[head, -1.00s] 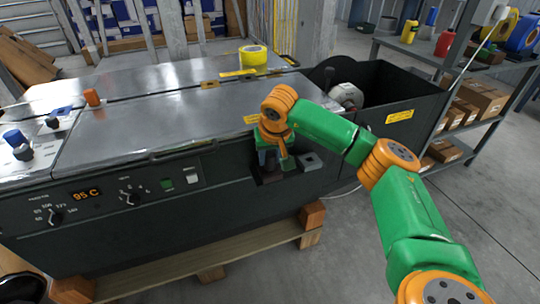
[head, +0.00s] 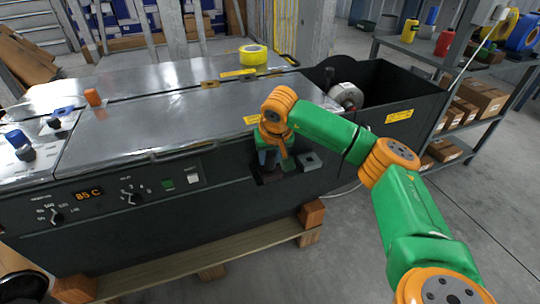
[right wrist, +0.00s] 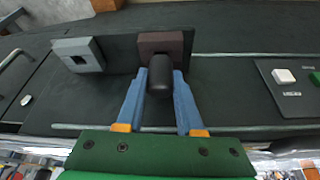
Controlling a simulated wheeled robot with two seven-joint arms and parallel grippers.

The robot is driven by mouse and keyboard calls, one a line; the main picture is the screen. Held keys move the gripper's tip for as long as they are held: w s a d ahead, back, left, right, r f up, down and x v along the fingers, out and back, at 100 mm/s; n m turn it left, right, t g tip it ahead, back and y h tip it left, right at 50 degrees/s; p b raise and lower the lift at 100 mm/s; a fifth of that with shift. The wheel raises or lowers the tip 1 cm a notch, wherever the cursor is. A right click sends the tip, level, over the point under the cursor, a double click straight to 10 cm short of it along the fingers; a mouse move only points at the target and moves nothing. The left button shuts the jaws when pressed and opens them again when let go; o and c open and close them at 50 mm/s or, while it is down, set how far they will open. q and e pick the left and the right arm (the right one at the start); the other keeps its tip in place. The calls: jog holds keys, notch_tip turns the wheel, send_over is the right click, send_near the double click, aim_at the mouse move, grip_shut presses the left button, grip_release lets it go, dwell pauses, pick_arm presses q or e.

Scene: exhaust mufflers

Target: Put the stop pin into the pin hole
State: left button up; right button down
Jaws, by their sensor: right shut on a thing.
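The stop pin shows as a black rounded knob (right wrist: 160,77) in the right wrist view. My right gripper (right wrist: 160,85), with two blue fingers, is shut on this knob. The knob's far end is at a dark brown block (right wrist: 161,44); I cannot tell how deep the pin sits in it. In the head view my right gripper (head: 268,160) points down at the machine's front ledge. A grey block (right wrist: 78,54) with a dark square opening, apparently the pin hole, stands left of the brown block. It also shows in the head view (head: 309,161), right of the gripper.
The dark machine (head: 225,205) has a flat metal lid (head: 150,115) and an open bin (head: 395,95) at its right. A handle rail (head: 185,149) runs along the front edge. A green and a white switch (right wrist: 284,76) sit beside the ledge.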

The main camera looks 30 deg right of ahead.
aim_at(271, 156)
pick_arm(q)
jog(key=shift+f, duration=0.25)
pick_arm(e)
jog(key=shift+f, duration=0.45)
jog(key=shift+c, duration=2.3)
grip_release()
pick_arm(q)
jog(key=shift+s, duration=0.1)
pick_arm(e)
jog(key=shift+r, duration=0.2)
jog(key=p+v, duration=0.1)
jog(key=v, duration=0.5)
jog(key=shift+s+r, duration=0.25)
jog(key=shift+r, duration=0.1)
pick_arm(q)
jog(key=s+a, duration=0.1)
jog(key=s+a+f, duration=0.1)
jog(key=shift+s+a+f, duration=0.1)
jog(key=shift+s+a, duration=0.15)
jog(key=shift+s, duration=0.1)
